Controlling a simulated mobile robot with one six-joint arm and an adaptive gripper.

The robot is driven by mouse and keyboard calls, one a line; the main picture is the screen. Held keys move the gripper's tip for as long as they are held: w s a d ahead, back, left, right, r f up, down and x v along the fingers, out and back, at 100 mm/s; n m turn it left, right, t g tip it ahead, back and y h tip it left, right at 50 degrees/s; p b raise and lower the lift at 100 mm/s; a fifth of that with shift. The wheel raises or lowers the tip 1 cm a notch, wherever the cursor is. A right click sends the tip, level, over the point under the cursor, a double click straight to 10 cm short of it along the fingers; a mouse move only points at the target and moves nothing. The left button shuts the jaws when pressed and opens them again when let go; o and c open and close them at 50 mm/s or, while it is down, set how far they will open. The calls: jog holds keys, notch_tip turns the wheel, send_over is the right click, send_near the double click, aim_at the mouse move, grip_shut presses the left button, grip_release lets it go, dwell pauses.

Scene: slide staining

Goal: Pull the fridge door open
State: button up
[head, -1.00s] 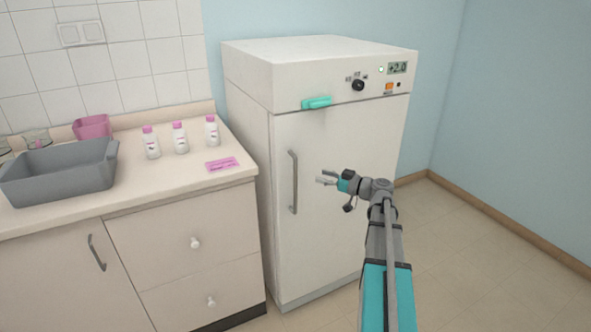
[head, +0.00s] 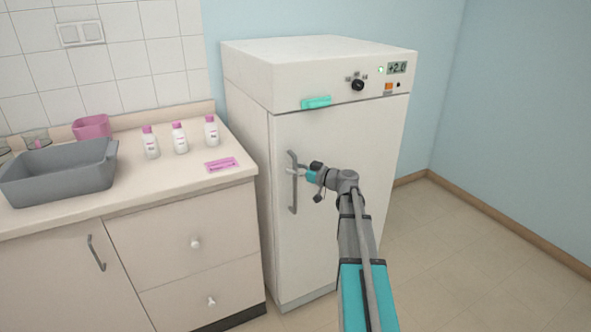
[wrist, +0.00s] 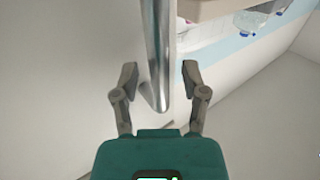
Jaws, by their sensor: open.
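The white fridge door (head: 345,235) is shut in the head view, with a vertical grey bar handle (head: 294,202) near its left edge. My gripper (head: 292,172) is at the upper part of the handle in the head view. In the wrist view the handle (wrist: 158,50) runs down between the two spread fingers of my gripper (wrist: 158,84), with a gap on each side. The gripper is open and not closed on the handle. The fingertips are small and partly hard to make out in the head view.
A counter (head: 130,190) with a grey basin (head: 60,172), several white bottles with pink caps and a pink item (head: 221,165) stands left of the fridge. A teal piece (head: 316,102) is on the fridge's upper panel. Floor (head: 450,260) to the right is clear.

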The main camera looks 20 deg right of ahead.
grip_shut()
dwell(0.5)
